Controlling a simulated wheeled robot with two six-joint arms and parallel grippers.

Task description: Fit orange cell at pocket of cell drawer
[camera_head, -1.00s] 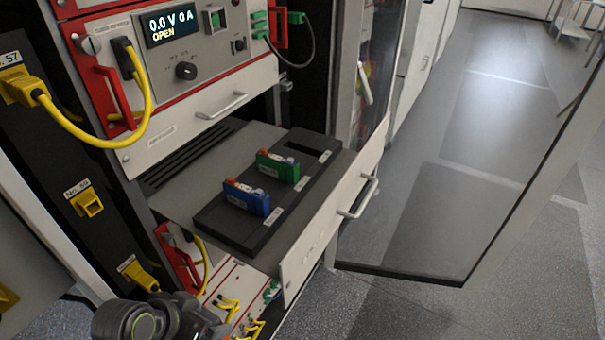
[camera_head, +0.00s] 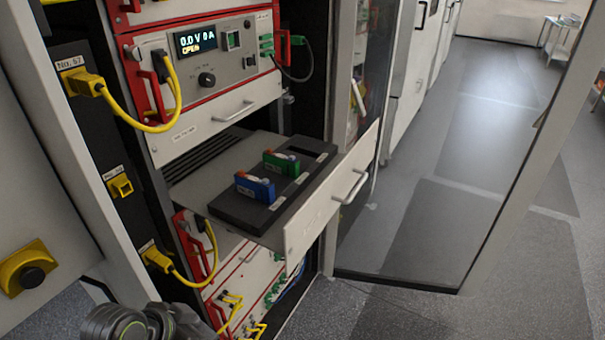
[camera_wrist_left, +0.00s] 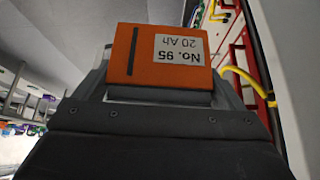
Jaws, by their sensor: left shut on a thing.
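The orange cell (camera_wrist_left: 157,55), labelled "No. 95 20 Ah", is gripped by my left gripper (camera_wrist_left: 160,90) in the left wrist view. In the head view only part of my left arm shows at the bottom left; the gripper and orange cell are out of that view. The cell drawer (camera_head: 325,205) is pulled out of the rack. Its black tray (camera_head: 233,209) holds a blue cell (camera_head: 255,188) and a green cell (camera_head: 281,163). An empty dark pocket (camera_head: 308,145) shows at the tray's far end. My right gripper is in neither view.
A tester panel (camera_head: 220,50) with a "0.0 V 0 A OPEN" display sits above the drawer. Yellow cables (camera_head: 150,128) hang at the left. A glass door (camera_head: 430,200) stands open at the right. The floor in front is clear.

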